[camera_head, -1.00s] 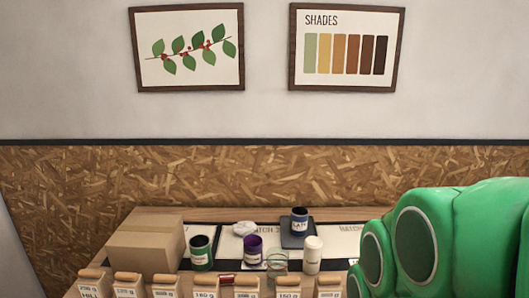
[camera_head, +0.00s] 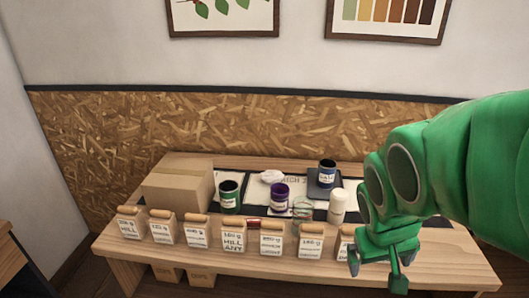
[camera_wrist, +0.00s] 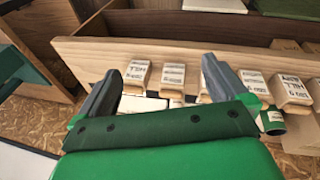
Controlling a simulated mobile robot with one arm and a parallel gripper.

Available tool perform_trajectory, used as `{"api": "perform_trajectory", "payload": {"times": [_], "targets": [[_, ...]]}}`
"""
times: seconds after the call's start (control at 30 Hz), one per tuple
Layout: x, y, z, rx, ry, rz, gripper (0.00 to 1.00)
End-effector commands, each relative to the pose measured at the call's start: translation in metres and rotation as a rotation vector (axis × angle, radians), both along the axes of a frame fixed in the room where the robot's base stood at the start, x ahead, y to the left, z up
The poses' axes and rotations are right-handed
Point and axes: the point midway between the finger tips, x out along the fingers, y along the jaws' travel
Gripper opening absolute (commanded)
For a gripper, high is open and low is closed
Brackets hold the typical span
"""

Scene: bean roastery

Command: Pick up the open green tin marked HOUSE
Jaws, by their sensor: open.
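A dark green tin (camera_head: 230,197) with an open top and a pale label stands upright on the table, just right of the cardboard box. Its lettering is too small to read. My gripper (camera_head: 376,273) hangs at the table's front right, well to the right of the tin and nearer to me. It is open and empty. In the wrist view my gripper (camera_wrist: 160,74) shows both fingers spread apart. A green cylinder with a white label (camera_wrist: 273,122) lies right of the fingers there; I cannot tell if it is the same tin.
A row of several labelled bags (camera_head: 234,239) lines the table's front edge, before the tin. A cardboard box (camera_head: 178,187) stands left of it. A purple tin (camera_head: 279,198), a glass (camera_head: 302,209), a white cylinder (camera_head: 338,207) and a blue tin (camera_head: 326,173) stand to the right.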

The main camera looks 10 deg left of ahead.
Motion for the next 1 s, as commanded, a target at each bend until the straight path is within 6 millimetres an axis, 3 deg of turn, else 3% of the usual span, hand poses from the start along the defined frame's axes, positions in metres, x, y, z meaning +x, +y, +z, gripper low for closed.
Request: {"api": "perform_trajectory", "payload": {"times": [0.03,0.2,0.6,0.77,1.0], "targets": [[0.020,0.003,0.002,-0.017,-0.040,0.032,1.00],[0.080,0.016,0.011,-0.061,-0.177,0.143,1.00],[0.208,0.027,0.033,-0.103,-0.457,0.231,1.00],[0.263,0.046,0.037,-0.091,-0.576,0.308,1.00],[0.332,0.094,0.036,-0.021,-0.724,0.461,1.00]]}}
